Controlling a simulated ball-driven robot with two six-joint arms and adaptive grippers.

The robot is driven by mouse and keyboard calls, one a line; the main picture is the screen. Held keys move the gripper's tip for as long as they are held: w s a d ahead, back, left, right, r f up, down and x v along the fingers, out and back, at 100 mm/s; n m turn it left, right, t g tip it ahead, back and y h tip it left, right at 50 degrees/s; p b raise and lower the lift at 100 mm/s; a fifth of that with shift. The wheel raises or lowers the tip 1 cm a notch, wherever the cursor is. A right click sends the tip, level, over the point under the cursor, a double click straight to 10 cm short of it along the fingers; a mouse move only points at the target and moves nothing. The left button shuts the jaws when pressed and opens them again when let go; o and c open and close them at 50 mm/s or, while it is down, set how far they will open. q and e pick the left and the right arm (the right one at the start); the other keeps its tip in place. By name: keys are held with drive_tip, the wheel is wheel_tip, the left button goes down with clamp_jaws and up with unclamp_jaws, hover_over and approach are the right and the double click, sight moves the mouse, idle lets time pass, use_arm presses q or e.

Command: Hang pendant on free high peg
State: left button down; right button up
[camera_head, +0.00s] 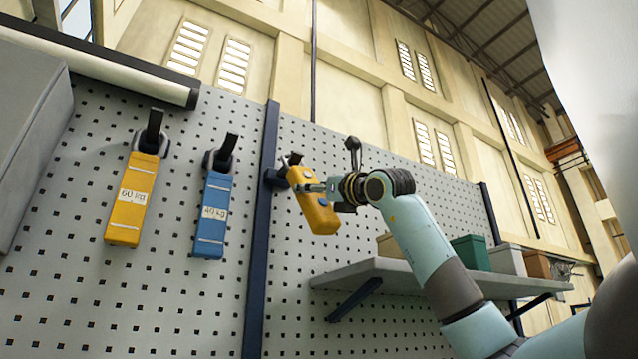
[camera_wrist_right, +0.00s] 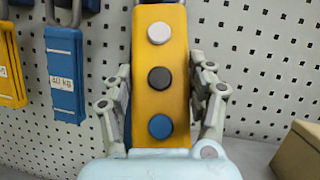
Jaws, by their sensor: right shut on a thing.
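The yellow pendant (camera_head: 313,205) has a row of buttons and is held, slightly tilted, against the front of a peg (camera_head: 291,160) high on the pegboard. I cannot tell whether it hangs on that peg. My right gripper (camera_head: 328,189) is shut on the pendant. In the right wrist view the pendant (camera_wrist_right: 160,90) shows a white, a dark and a blue button, with the right gripper's fingers (camera_wrist_right: 160,105) on both its sides. My left gripper is not in view.
A yellow 60 kg block (camera_head: 131,200) and a blue 40 kg block (camera_head: 212,215) hang on pegs to the left. A dark vertical post (camera_head: 262,230) stands beside the pendant. A shelf (camera_head: 375,270) with several boxes (camera_head: 470,252) is at lower right.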

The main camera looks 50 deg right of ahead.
sight(309, 167)
drive_tip(key=shift+w+d+r+p, duration=0.1)
drive_tip(key=shift+w+d+p, duration=0.15)
drive_tip(key=shift+w+p, duration=0.4)
drive_tip(key=shift+w+d+f+b, duration=0.15)
drive_tip(key=shift+w+f+b, duration=0.35)
drive_tip(key=shift+w+f, duration=0.15)
drive_tip(key=shift+w+d+f+b, duration=0.1)
drive_tip(key=shift+w+f+b, duration=0.1)
drive_tip(key=shift+f+b, duration=0.2)
drive_tip(key=o, duration=1.7)
drive_tip(key=shift+c, duration=0.2)
wheel_tip(309, 167, up, 10)
drive_tip(key=shift+r, duration=0.1)
